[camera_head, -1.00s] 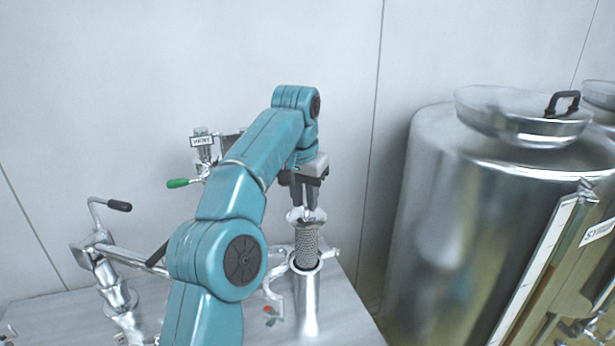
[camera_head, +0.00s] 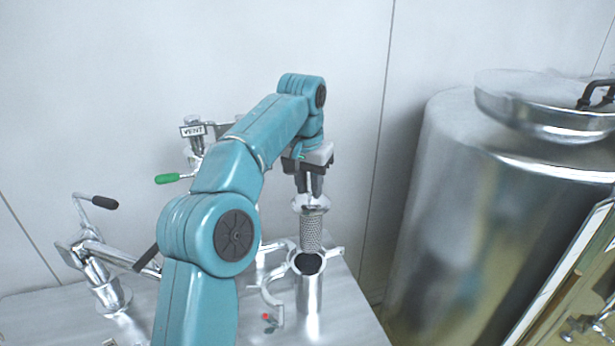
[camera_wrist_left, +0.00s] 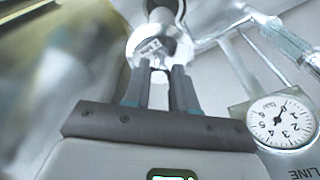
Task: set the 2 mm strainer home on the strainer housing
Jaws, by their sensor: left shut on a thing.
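My left gripper (camera_head: 310,199) is shut on the top of the 2 mm strainer (camera_head: 312,235), a grey perforated tube with a shiny collar. The strainer hangs about upright above the strainer housing (camera_head: 309,296), an upright metal cylinder with an open mouth. Its lower end shows just over the back of the rim, and the dark opening is visible below it. In the left wrist view the fingers (camera_wrist_left: 160,88) close on the strainer's top (camera_wrist_left: 158,48), which hides most of what lies beyond it. My right gripper is not in view.
An open clamp (camera_head: 270,289) sits at the housing's left. Left of it are a green-handled valve with a VENT tag (camera_head: 192,131) and a black-handled lever (camera_head: 104,202). A large steel tank (camera_head: 460,200) stands at right. A pressure gauge (camera_wrist_left: 282,122) shows in the wrist view.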

